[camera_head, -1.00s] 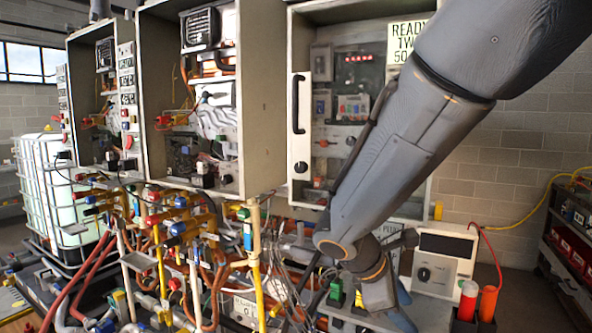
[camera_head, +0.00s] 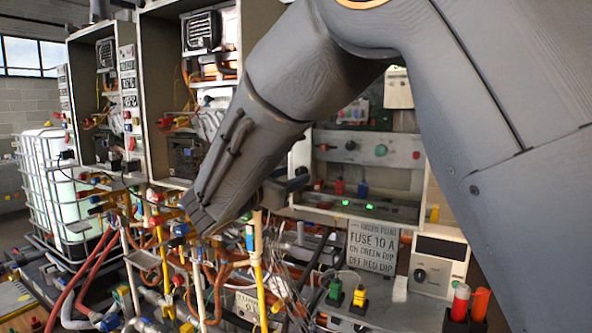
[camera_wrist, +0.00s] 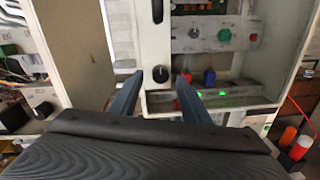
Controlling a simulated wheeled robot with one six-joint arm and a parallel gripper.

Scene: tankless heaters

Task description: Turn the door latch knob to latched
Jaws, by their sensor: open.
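The latch knob (camera_wrist: 160,74) is a round black knob on the white door strip (camera_wrist: 148,45), seen in the wrist view. A light mark shows on it, but its angle is too small to read surely. A black handle (camera_wrist: 157,11) sits above it on the same strip. My gripper (camera_wrist: 160,77) is open, its two dark fingers pointing at the strip, one either side of the knob in the picture. I cannot tell whether they touch it. In the head view my arm hides the knob and most of the door.
The cabinet (camera_wrist: 225,55) right of the strip holds a green button (camera_wrist: 225,35), a red block (camera_wrist: 176,104), a blue block (camera_wrist: 209,77) and green lights. Pipes and valves crowd below in the head view (camera_head: 200,260). Red and orange cylinders (camera_head: 470,302) stand at lower right.

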